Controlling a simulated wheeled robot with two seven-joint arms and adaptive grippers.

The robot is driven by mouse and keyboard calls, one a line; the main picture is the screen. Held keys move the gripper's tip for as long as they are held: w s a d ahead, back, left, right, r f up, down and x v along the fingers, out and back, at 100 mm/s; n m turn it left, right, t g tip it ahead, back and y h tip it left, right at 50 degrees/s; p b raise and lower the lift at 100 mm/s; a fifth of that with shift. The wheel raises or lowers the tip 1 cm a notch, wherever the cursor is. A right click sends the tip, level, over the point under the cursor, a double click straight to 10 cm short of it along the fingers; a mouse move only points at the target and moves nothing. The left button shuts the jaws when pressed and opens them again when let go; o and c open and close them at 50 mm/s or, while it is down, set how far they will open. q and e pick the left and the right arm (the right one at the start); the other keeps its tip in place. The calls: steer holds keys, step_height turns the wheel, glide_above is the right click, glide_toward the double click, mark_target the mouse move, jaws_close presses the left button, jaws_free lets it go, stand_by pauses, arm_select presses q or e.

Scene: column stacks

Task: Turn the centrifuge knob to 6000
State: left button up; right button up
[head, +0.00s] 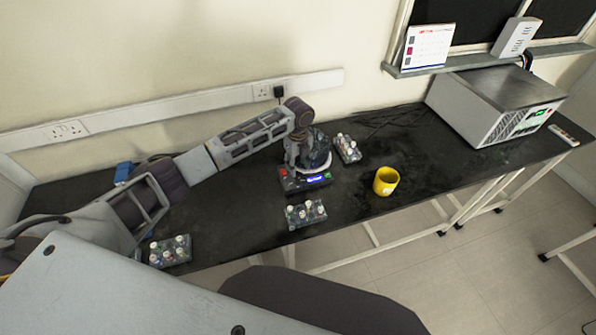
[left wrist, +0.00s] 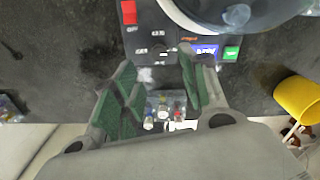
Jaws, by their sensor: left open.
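The centrifuge (head: 320,152) stands on the black bench, with a dark front panel and lit blue display; its rounded body shows at the top of the left wrist view (left wrist: 235,14). That view shows a red button (left wrist: 129,13), the blue display (left wrist: 206,52), a green button (left wrist: 231,53) and a small dark knob (left wrist: 158,49) with pale markings around it. The display's digits are not readable. My left gripper (head: 291,164) points down over the panel. Its green-padded fingers (left wrist: 160,80) are open and empty, with the knob just beyond the tips. Contact cannot be told. My right gripper is out of view.
Vial racks stand in front of the centrifuge (head: 306,214), behind it (head: 347,148) and at front left (head: 170,251). A yellow mug (head: 386,181) stands to the right. A large grey machine (head: 495,100) sits at far right. Bench between mug and machine is clear.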

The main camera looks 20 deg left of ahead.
arm_select(q)
steer(key=shift+r, duration=2.2)
steer(key=shift+d, duration=0.1)
